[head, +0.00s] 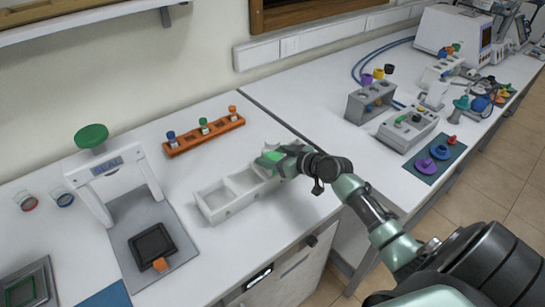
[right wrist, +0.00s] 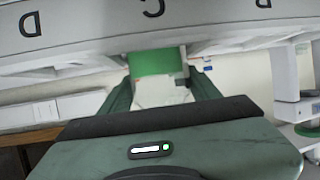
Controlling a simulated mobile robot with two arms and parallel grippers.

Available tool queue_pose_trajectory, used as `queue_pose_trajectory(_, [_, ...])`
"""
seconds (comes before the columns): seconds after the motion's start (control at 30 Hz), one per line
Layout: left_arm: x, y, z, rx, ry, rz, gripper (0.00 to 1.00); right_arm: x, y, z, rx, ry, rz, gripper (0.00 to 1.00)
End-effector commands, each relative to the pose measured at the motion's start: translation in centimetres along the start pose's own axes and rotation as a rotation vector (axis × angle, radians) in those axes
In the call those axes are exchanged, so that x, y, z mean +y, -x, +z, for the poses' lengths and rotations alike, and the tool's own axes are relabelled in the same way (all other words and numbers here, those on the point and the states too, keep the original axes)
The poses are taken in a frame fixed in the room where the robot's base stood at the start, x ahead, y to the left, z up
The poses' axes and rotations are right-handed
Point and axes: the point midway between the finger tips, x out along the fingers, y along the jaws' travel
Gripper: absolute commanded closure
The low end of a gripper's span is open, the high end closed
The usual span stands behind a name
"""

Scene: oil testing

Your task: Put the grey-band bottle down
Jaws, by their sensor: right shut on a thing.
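My right gripper (head: 270,160) is over the right end of a white tray with compartments (head: 213,212). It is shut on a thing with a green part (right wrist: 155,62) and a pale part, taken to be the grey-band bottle. Its grey band cannot be made out, and the fingers hide much of it. In the right wrist view the tray's lettered side (right wrist: 100,45) runs across the top, close to the held thing. Whether it touches the tray floor I cannot tell. My left gripper is not in view.
An orange rack (head: 195,139) with several small capped bottles stands behind the tray. Grey holders (head: 368,100) and a blue mat (head: 420,176) are on the right table.

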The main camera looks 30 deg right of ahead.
Motion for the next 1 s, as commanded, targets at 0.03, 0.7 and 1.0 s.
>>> queue_pose_trajectory(0.03, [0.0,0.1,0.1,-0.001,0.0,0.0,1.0,0.0,-0.2,0.3,0.005,-0.003,0.001,1.0])
queue_pose_trajectory(0.7, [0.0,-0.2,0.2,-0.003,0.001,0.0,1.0,0.0,-0.5,1.2,0.0,0.0,0.0,0.29])
queue_pose_trajectory(1.0, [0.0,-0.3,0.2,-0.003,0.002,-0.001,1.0,0.1,1.1,1.2,-0.001,0.002,0.001,0.29])
